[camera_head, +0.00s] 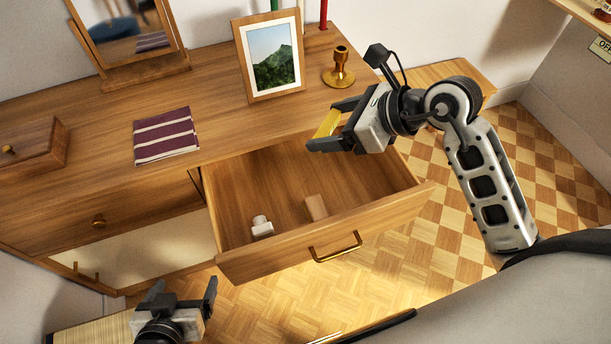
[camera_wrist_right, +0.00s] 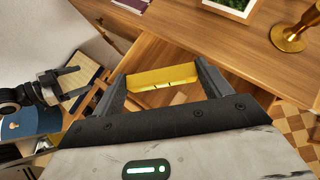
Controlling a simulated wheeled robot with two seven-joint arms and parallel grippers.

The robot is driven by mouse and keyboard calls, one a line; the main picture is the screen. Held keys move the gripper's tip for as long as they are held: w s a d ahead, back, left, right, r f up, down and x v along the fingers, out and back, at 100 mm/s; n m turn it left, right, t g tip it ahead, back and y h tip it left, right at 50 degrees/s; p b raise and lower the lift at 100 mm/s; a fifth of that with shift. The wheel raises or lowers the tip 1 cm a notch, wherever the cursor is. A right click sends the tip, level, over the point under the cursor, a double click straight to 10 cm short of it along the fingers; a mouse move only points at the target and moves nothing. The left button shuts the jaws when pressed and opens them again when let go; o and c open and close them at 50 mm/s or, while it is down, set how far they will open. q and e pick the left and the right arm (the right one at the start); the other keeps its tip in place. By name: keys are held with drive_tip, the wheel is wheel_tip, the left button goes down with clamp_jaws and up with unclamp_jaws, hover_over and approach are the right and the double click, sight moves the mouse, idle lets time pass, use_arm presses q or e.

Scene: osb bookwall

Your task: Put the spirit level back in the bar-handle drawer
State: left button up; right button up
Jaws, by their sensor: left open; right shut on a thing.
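The yellow spirit level (camera_head: 327,124) is held in my right gripper (camera_head: 330,126), above the back right part of the open drawer. It also shows in the right wrist view (camera_wrist_right: 162,77), spanning between the two fingers. The bar-handle drawer (camera_head: 395,205) is pulled out, with a brass bar handle (camera_head: 336,247) on its front. Inside lie a small white object (camera_head: 262,227) and a small wooden block (camera_head: 316,207). My left gripper (camera_head: 183,287) is open and empty, low at the left, in front of the dresser.
On the dresser top (camera_head: 215,110) stand a framed mountain picture (camera_head: 270,62), a brass candlestick (camera_head: 339,70), a folded maroon striped cloth (camera_head: 166,136), a wooden box (camera_head: 28,147) and a mirror (camera_head: 128,35). The drawer's middle has free room.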

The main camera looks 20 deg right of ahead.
drive_tip(key=s+a+f+m+t+h, duration=0.1)
drive_tip(key=a+f+m+h, duration=0.15)
drive_tip(key=f, duration=0.45)
drive_tip(key=s+a+f+m+t+h, duration=0.1)
drive_tip(key=a+f, duration=0.3)
drive_tip(key=f, duration=0.4)
drive_tip(key=shift+m+y, duration=0.25)
drive_tip(key=w+f+b, duration=0.1)
drive_tip(key=w+f, duration=0.3)
drive_tip(key=w+d+f+b, duration=0.1)
drive_tip(key=w+f, duration=0.3)
drive_tip(key=w, duration=0.1)
drive_tip(key=w+d+f+b, duration=0.1)
drive_tip(key=w+f, duration=0.3)
drive_tip(key=shift+w+d+f, duration=0.15)
drive_tip(key=shift+w+f, duration=0.15)
drive_tip(key=shift+f, duration=0.25)
use_arm(q)
drive_tip(key=shift+d+f, duration=0.15)
drive_tip(key=shift+f, duration=0.6)
